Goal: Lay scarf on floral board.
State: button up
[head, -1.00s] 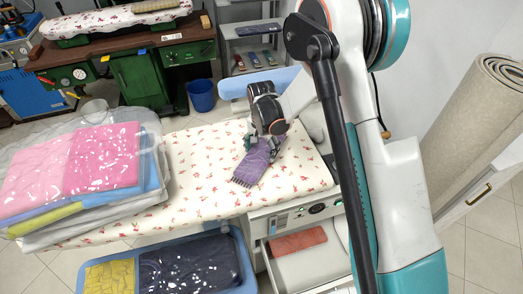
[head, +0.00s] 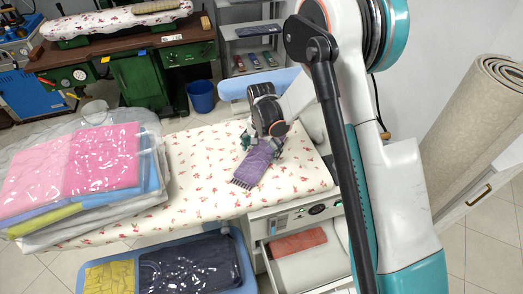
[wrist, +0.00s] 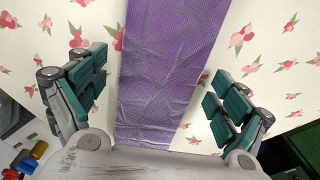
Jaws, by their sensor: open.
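A purple scarf (head: 254,166) with a fringed end lies flat on the floral board (head: 205,158), a white padded surface with small red flowers. In the wrist view the scarf (wrist: 168,65) runs as a long, slightly creased strip between the fingers, with the floral cloth (wrist: 265,70) on both sides. My gripper (head: 264,142) is just over the scarf's far end. Its teal-padded fingers (wrist: 158,95) are spread wide, with a clear gap from the scarf on each side. The scarf's near end is hidden under the gripper body.
Plastic-wrapped folded clothes (head: 85,175) cover the board's left end. A blue tray (head: 237,262) with yellow and dark packages stands below the front edge. An open drawer (head: 312,268) holds a reddish folded cloth (head: 298,243). A rolled carpet (head: 470,130) leans at the right.

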notch_tip(320, 180, up, 12)
jog(key=p, duration=0.1)
jog(key=shift+p, duration=0.35)
notch_tip(320, 180, up, 10)
jog(key=n+t, duration=0.2)
send_over(262, 153)
jog(key=s+d, duration=0.4)
jog(key=s, duration=0.1)
jog(key=s+d+r+n+t, duration=0.1)
jog(key=s+d+r, duration=0.3)
jog(key=s+r, duration=0.25)
jog(key=s+d+r+n+t, duration=0.1)
jog(key=s+d+n+t, duration=0.1)
jog(key=s, duration=0.6)
jog(key=s+d+r+n+t, duration=0.1)
jog(key=s+d+t, duration=0.1)
jog(key=s, duration=0.5)
jog(key=shift+s+d+r+n, duration=0.35)
jog(key=shift+d+r+n, duration=0.05)
jog(key=shift+d, duration=0.4)
jog(key=shift+s, duration=0.1)
